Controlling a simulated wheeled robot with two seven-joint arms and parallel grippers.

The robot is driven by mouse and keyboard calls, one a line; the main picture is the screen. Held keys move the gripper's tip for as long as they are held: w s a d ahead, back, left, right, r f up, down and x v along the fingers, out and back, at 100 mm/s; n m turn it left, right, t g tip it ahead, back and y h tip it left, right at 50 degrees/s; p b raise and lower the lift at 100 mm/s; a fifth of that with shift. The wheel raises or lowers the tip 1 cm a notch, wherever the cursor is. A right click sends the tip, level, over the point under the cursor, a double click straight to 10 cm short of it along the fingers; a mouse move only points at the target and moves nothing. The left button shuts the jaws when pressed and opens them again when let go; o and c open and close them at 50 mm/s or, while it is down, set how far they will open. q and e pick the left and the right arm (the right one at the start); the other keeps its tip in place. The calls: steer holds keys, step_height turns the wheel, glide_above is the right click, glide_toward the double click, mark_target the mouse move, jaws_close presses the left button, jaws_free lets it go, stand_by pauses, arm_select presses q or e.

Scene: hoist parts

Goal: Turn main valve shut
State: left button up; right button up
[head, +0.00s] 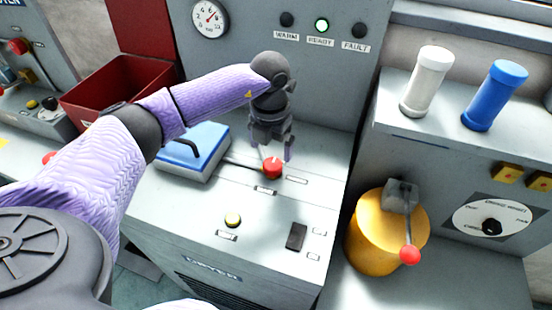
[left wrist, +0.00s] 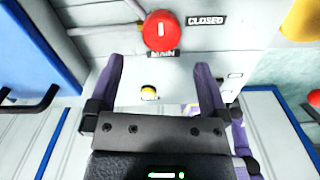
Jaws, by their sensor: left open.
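The main valve is a round red knob (head: 272,168) on the grey console top. In the left wrist view the knob (left wrist: 161,31) has a short white mark that stands upright in the picture. A label reading MAIN (left wrist: 163,54) is just below it and a label reading CLOSED (left wrist: 206,20) is to its right. My left gripper (head: 270,150) points down above the knob, open and empty. In the left wrist view its two purple fingers (left wrist: 158,68) are spread, with the knob beyond their tips, apart from them.
A blue-lidded box with a black handle (head: 192,152) stands left of the knob. A yellow button (head: 233,219) and black switch (head: 297,236) are nearer the front. A yellow drum with a red-tipped lever (head: 372,240) stands right.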

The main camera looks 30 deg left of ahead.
mark_target(271, 165)
arm_select(q)
step_height(271, 165, down, 5)
steer(key=shift+f+b, duration=0.2)
steer(key=shift+b, duration=0.4)
steer(key=shift+f, duration=0.2)
arm_select(e)
steer(key=shift+s+d+f, duration=0.25)
steer(key=shift+d+f, duration=0.3)
steer(key=shift+f, duration=0.2)
